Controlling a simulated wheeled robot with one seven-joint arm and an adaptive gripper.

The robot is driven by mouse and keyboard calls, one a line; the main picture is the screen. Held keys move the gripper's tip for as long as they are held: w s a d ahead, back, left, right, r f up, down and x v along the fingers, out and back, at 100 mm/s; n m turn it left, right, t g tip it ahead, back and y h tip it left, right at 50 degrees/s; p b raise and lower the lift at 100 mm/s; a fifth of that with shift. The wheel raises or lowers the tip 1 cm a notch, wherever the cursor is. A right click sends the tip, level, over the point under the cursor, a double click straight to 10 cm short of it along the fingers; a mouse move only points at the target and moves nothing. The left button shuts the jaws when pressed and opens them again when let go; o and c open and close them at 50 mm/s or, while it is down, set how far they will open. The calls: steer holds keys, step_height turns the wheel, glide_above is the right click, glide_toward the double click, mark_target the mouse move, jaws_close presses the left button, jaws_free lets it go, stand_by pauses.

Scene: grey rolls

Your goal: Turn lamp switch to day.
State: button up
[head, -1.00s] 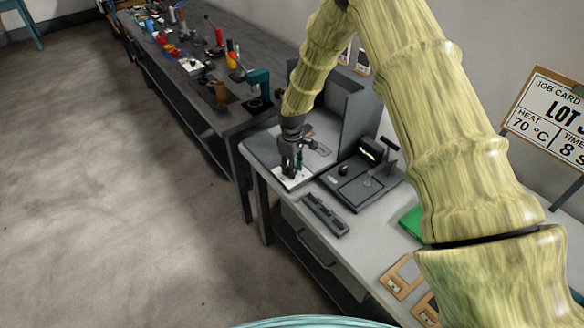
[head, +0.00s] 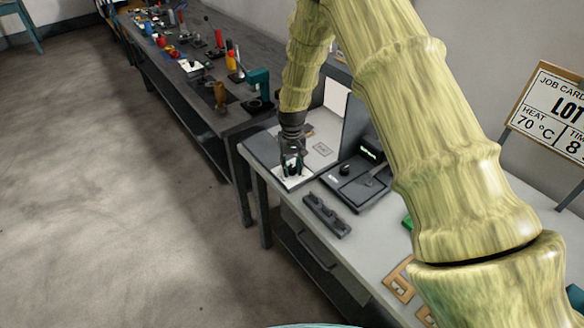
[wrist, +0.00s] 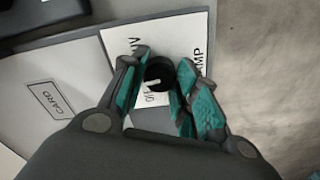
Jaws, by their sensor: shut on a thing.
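The lamp switch is a round black knob (wrist: 160,72) with a white pointer mark, on a white label plate (wrist: 203,42). Partly covered print on the plate reads "LAMP" at the right, what looks like "UV" at the top, and a word cut off below the knob. My gripper (wrist: 158,80) has its teal-padded fingers on either side of the knob, shut on it. The pointer lies toward the left in the wrist view. In the head view my gripper (head: 292,168) reaches down onto the white plate (head: 295,182); the knob is hidden there.
A "CARD" label (wrist: 53,99) marks the grey panel beside the plate. In the head view a black device with a green display (head: 369,151) stands to the right. A dark slotted block (head: 326,215) lies in front. A long bench with several tools (head: 205,75) stands behind.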

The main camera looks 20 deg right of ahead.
mark_target(292, 168)
steer(key=shift+m, duration=0.5)
stand_by(0.3)
steer(key=o, duration=1)
steer(key=shift+o, duration=0.2)
steer(key=shift+r, duration=0.15)
step_height(292, 168, up, 12)
